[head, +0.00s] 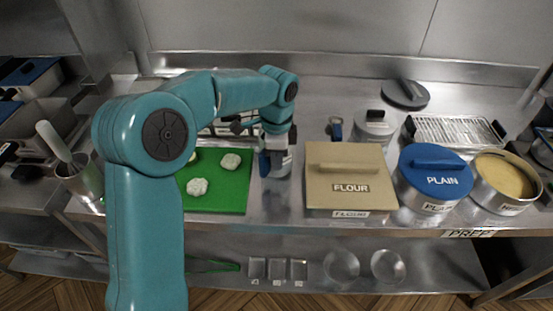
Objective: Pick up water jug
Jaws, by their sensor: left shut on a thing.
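My left arm comes in from the left and reaches over the steel bench. My left gripper (274,149) points down to the right of the green board and is shut on what looks like the water jug (283,167), a small grey, see-through vessel. The gripper hides the jug's upper part, and a dark blue piece shows at its left side. The jug looks upright at the bench top; I cannot tell whether it touches it. My right gripper is not in view.
The green board (232,194) holds pale dough pieces (197,187). To the right are the flour box (350,172), the blue-lidded PLAIN tub (436,166) and an open round tub (505,177). A wire rack (455,131) lies behind.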

